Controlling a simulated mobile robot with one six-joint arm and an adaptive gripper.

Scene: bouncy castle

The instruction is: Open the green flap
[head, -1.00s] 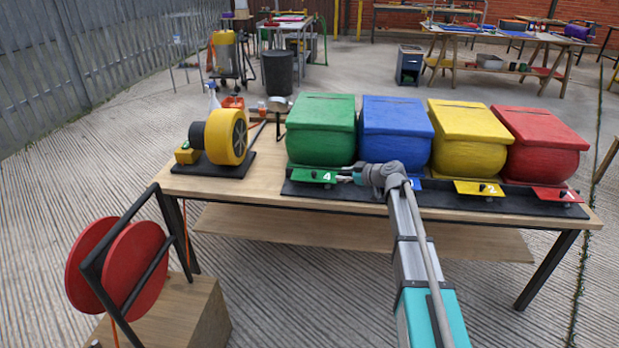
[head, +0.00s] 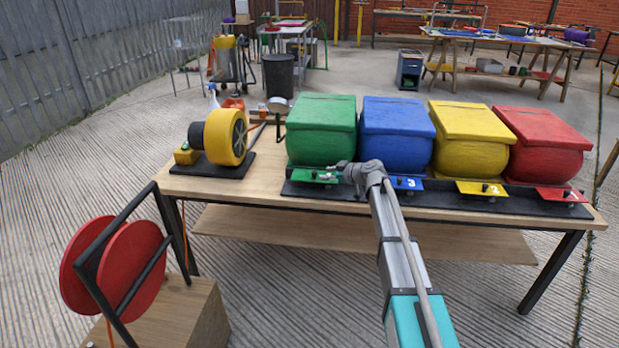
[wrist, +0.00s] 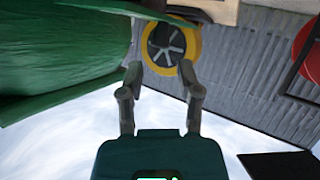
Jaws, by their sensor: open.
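The green flap (head: 305,175) is a small green plate at the front foot of the green box (head: 320,130), on the black base strip at the table's left half. My gripper (head: 332,177) is open and at the right part of the flap, covering its number. In the head view I cannot tell whether it touches the flap. In the wrist view, my gripper's two fingers (wrist: 160,75) are spread apart with nothing between them. The green box (wrist: 60,50) fills the upper left there.
Blue (head: 395,130), yellow (head: 470,140) and red (head: 545,145) boxes stand in a row to the right, each with a matching plate in front. A yellow blower (head: 226,137) stands at the left on the table. A red reel (head: 130,265) stands at lower left.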

